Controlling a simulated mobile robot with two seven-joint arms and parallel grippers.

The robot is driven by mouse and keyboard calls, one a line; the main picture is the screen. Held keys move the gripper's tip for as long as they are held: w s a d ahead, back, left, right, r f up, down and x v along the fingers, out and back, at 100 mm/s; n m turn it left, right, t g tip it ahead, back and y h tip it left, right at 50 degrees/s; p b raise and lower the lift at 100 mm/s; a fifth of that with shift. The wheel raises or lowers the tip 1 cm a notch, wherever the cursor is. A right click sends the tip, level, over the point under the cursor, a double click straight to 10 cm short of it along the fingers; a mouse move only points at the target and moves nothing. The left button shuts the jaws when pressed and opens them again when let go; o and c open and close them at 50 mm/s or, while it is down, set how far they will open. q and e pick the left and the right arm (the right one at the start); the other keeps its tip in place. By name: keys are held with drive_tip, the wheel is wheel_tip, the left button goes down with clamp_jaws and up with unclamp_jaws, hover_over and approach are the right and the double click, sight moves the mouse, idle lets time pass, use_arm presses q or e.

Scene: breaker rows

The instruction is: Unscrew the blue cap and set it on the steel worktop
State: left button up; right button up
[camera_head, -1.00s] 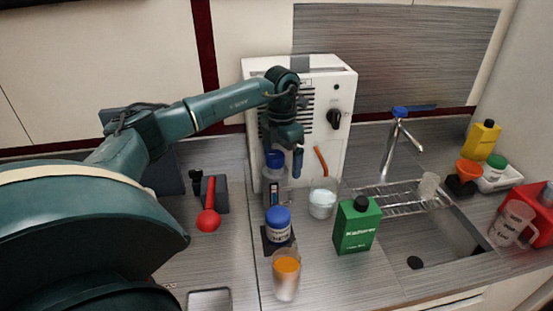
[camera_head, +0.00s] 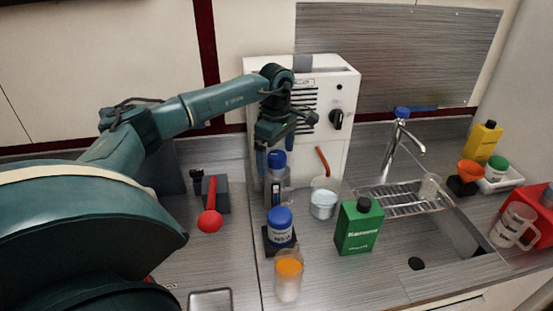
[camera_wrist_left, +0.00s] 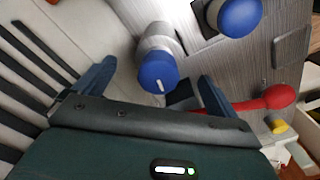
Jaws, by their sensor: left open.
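In the left wrist view the blue cap (camera_wrist_left: 158,75) lies between my two fingers, with a visible gap to each side. My left gripper (camera_head: 275,150) points down at the cap and is open and empty. One finger shows left of the cap in the head view; the other is partly hidden. The steel worktop (camera_head: 235,250) is the brushed grey surface below. My right gripper is in neither view.
A beaker (camera_head: 324,200) and a green bottle (camera_head: 357,228) stand right. A red-ended tool (camera_head: 210,218) is left. Clear worktop lies at front left.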

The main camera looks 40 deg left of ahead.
use_arm(q)
drive_tip(key=m, duration=0.2)
drive_tip(key=shift+w+a+f+m, duration=0.1)
drive_tip(key=shift+w+f+m, duration=0.1)
drive_tip(key=shift+w+m, duration=0.1)
drive_tip(key=shift+s+m, duration=0.1)
drive_tip(key=shift+m, duration=0.3)
drive_tip(key=shift+s, duration=0.1)
drive_tip(key=shift+c, duration=0.3)
drive_tip(key=c, duration=1.6)
drive_tip(key=shift+o, duration=0.2)
drive_tip(key=n, duration=0.6)
drive_tip(key=shift+s+d, duration=0.1)
drive_tip(key=shift+d, duration=0.1)
drive_tip(key=shift+a+r+n, duration=0.1)
drive_tip(key=shift+n, duration=0.8)
